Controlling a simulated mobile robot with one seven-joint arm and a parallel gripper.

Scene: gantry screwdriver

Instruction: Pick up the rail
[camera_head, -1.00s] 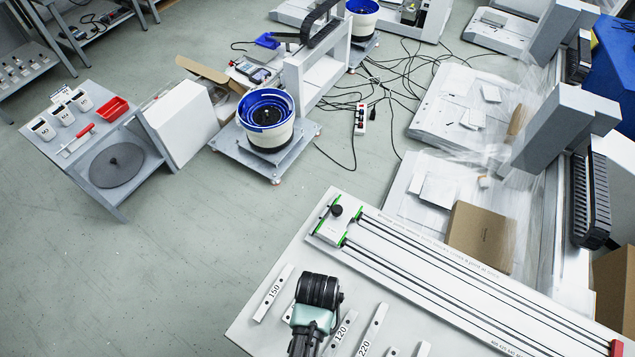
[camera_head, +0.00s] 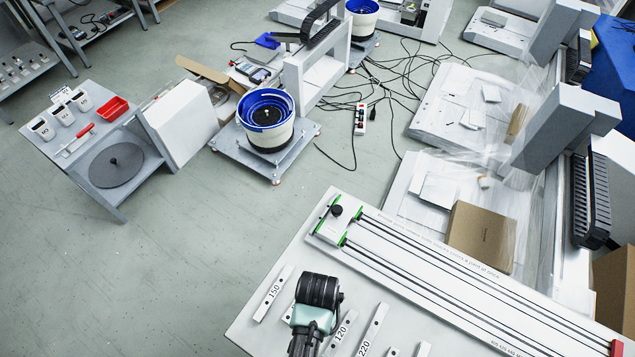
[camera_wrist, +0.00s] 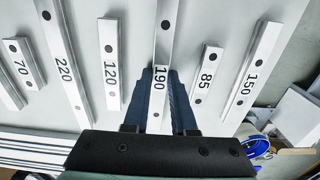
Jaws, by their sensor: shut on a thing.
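Several flat white rails with printed numbers lie on the table (camera_head: 262,340). In the wrist view, the rail marked 190 (camera_wrist: 165,35) runs between the two dark fingers of my gripper (camera_wrist: 163,73), which is shut on it. I cannot tell whether that rail touches the table. In the head view my wrist and arm hide the gripped rail. Next to it in the wrist view are the 120 rail (camera_wrist: 111,50) on the left and the 85 rail (camera_wrist: 209,75) on the right. Farther out are the 220 rail (camera_wrist: 62,65), the 70 rail (camera_wrist: 22,65) and the 150 rail (camera_wrist: 255,70).
A long linear-guide fixture (camera_head: 450,270) with a green-edged block (camera_head: 336,225) lies along the table's far side. A cardboard box (camera_head: 480,236) stands behind it. A blue bowl feeder (camera_head: 266,125) and a grey side table (camera_head: 85,140) stand across open floor.

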